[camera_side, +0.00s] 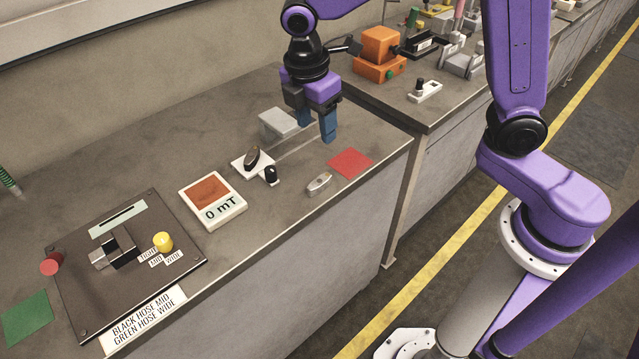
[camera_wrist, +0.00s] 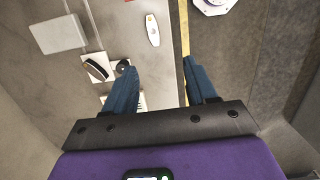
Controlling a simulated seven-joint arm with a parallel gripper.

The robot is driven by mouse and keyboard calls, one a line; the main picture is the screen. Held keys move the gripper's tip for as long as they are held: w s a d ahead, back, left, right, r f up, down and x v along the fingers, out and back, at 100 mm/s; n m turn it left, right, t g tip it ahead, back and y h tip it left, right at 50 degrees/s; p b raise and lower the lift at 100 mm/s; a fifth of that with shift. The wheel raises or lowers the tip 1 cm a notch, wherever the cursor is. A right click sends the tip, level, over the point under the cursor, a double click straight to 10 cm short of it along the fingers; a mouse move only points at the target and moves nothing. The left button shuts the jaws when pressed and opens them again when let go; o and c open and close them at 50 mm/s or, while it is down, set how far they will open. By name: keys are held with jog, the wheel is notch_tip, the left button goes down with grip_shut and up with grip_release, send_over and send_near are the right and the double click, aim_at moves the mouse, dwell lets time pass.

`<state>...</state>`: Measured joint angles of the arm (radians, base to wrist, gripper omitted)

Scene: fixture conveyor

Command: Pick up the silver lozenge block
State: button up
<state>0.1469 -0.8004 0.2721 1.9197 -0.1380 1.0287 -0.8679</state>
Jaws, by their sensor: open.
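The silver lozenge block (camera_side: 319,182) lies flat on the grey bench near its front edge, just left of a red square. In the wrist view the lozenge block (camera_wrist: 152,30) shows near the top centre, beyond my fingertips and close to the bench edge. My gripper (camera_side: 316,130) points down above the bench, behind the block in the side view, and is apart from it. In the wrist view my gripper (camera_wrist: 160,68) has its two blue fingers spread wide with nothing between them.
A red square (camera_side: 350,163) lies beside the block. A white plate with a black knob (camera_side: 252,162), a grey box (camera_side: 284,124) and a meter reading "0 mT" (camera_side: 213,200) stand nearby. A dark panel (camera_side: 125,260) is at left. An orange box (camera_side: 380,50) stands on the farther bench.

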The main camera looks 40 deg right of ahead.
jog(key=w, duration=0.1)
send_over(319, 181)
jog(key=a, duration=0.1)
jog(key=f, duration=1.1)
jog(key=shift+s, duration=0.25)
jog(key=shift+w+d+f, duration=0.1)
jog(key=shift+d+f, duration=0.1)
jog(key=shift+f, duration=1.45)
jog(key=shift+w+d+f, duration=0.1)
jog(key=shift+d+f, duration=0.1)
jog(key=shift+f, duration=1.45)
grip_shut()
